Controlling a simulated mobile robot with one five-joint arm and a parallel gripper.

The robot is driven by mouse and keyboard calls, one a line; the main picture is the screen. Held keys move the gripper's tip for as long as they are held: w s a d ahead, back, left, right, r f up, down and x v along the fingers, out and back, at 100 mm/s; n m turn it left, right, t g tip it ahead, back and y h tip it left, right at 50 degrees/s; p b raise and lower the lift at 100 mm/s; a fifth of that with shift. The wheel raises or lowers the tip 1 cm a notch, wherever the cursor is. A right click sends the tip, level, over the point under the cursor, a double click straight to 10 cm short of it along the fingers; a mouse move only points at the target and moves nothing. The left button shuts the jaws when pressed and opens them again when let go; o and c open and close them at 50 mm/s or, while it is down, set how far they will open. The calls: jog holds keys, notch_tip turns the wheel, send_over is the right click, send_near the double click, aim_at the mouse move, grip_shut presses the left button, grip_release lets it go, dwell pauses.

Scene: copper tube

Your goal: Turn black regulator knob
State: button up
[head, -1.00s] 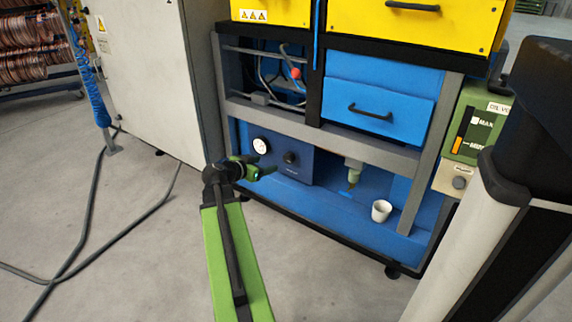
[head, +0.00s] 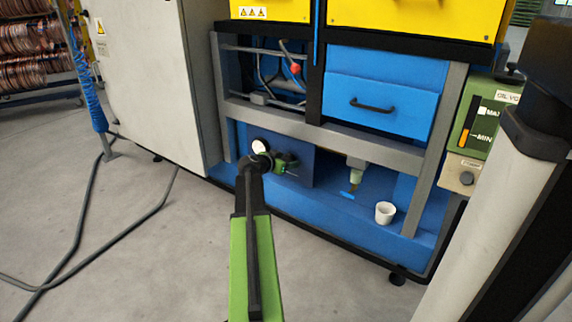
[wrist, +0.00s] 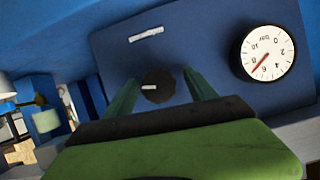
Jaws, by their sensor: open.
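The black regulator knob (wrist: 157,86) sits on a dark blue panel (wrist: 190,40) in the wrist view, with a pale mark across its face. My gripper (wrist: 160,88) is open, with its two green fingers either side of the knob in that view. I cannot tell whether they touch it. In the head view my gripper (head: 290,168) is in front of the panel and hides the knob. A round white pressure gauge (wrist: 268,53) is on the panel beside the knob. Part of it shows in the head view (head: 259,146).
A white cup (head: 385,212) stands on the blue lower shelf, right of the panel. A filter with a green body (head: 355,170) hangs near it. A grey crossbar (head: 340,140) runs above the panel. A grey cabinet (head: 150,80) stands to the left.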

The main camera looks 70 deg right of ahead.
jog(key=c, duration=1.4)
jog(key=shift+w, duration=0.1)
jog(key=o, duration=1.4)
jog(key=shift+c, duration=0.2)
jog(key=shift+o, duration=0.2)
jog(key=p+v, duration=0.6)
jog(key=v, duration=1.1)
jog(key=shift+r+p, duration=0.15)
jog(key=shift+p, duration=0.15)
